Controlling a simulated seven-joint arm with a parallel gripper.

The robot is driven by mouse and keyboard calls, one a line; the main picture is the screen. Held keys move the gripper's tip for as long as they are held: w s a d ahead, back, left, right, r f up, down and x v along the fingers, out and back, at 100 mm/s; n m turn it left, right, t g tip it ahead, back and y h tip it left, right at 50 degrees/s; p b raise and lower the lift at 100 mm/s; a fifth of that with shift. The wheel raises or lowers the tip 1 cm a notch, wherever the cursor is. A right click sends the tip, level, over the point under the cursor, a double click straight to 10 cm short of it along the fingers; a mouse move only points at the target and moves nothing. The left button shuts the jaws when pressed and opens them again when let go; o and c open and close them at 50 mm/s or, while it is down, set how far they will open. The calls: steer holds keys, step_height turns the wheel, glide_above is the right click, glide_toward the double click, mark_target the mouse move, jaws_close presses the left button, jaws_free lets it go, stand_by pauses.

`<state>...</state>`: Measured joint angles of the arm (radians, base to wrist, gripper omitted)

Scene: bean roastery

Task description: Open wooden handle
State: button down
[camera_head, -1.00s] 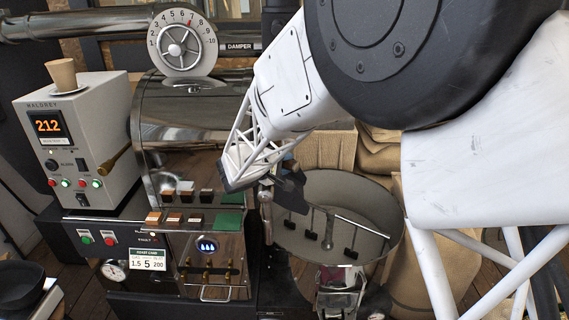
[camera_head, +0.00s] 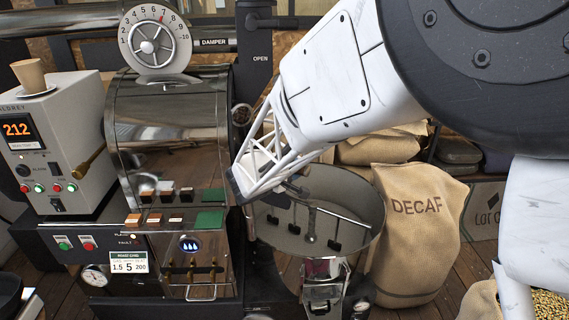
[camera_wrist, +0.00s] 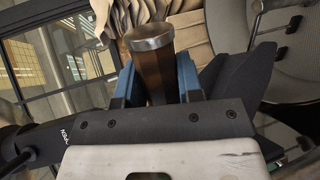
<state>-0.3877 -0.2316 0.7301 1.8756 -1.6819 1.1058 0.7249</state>
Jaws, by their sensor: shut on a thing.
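A wooden handle (camera_wrist: 153,72) with a round metal end cap stands between the two blue fingers of my gripper (camera_wrist: 156,84) in the wrist view. The fingers are pressed against its sides, one on each side. There my wrist hides most of the fingers and the handle. I cannot tell how far the part that the handle belongs to stands open.
The cooling tray with stirring arms lies just below my gripper. A burlap sack marked DECAF (camera_head: 415,235) stands right of it. A control panel (camera_head: 140,245) and a grey box with an orange display (camera_head: 55,140) are at the left. A damper dial (camera_head: 155,40) is above the drum.

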steer(key=shift+s, duration=0.1)
steer(key=c, duration=0.8)
jaws_free()
steer(key=shift+s, duration=0.1)
steer(key=shift+v, duration=3.8)
